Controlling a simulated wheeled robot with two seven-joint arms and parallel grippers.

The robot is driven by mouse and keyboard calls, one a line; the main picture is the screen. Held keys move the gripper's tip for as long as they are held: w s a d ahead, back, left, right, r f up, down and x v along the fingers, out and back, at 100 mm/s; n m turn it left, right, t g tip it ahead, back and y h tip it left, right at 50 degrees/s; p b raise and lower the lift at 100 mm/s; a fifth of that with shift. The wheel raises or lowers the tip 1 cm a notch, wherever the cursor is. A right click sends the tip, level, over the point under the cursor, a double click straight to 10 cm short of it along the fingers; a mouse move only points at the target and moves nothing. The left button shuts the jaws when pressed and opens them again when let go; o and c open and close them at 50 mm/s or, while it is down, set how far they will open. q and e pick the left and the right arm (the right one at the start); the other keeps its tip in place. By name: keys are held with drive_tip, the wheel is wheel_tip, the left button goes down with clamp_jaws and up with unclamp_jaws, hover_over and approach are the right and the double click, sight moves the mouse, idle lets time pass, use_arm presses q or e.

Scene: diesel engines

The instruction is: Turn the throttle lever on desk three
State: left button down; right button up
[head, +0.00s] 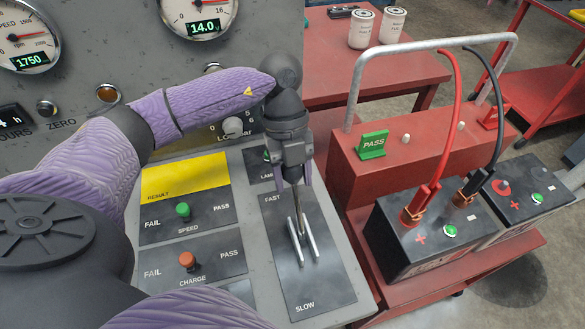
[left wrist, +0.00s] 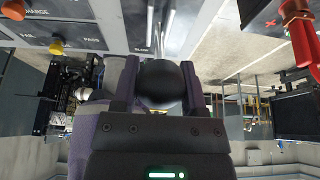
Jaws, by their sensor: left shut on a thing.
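The throttle lever (head: 298,204) rises as a thin metal shaft from a slot between two silver rails (head: 302,240) on a black plate marked FAST at the top and SLOW at the bottom. My left gripper (head: 294,178) points down over it, near the FAST end, and is shut on its top. In the left wrist view, the lever's round black knob (left wrist: 160,82) sits between the two fingers of the gripper (left wrist: 158,66). The knob is hidden in the head view. My right gripper is not in view.
Left of the plate are a green SPEED knob (head: 183,211), an orange CHARGE knob (head: 187,260) and a yellow RESULT panel (head: 186,177). Gauges read 1750 and 14.0. At right, a red stand (head: 400,160) has a PASS sign, beside black batteries (head: 425,235) with clamped cables.

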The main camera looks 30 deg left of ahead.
use_arm(q)
drive_tip(key=shift+w+a, duration=0.15)
drive_tip(key=shift+c, duration=0.7)
unclamp_jaws()
drive_tip(key=p+v, duration=0.1)
drive_tip(key=v, duration=0.8)
drive_tip(key=shift+r, duration=0.4)
drive_tip(key=shift+a, duration=0.1)
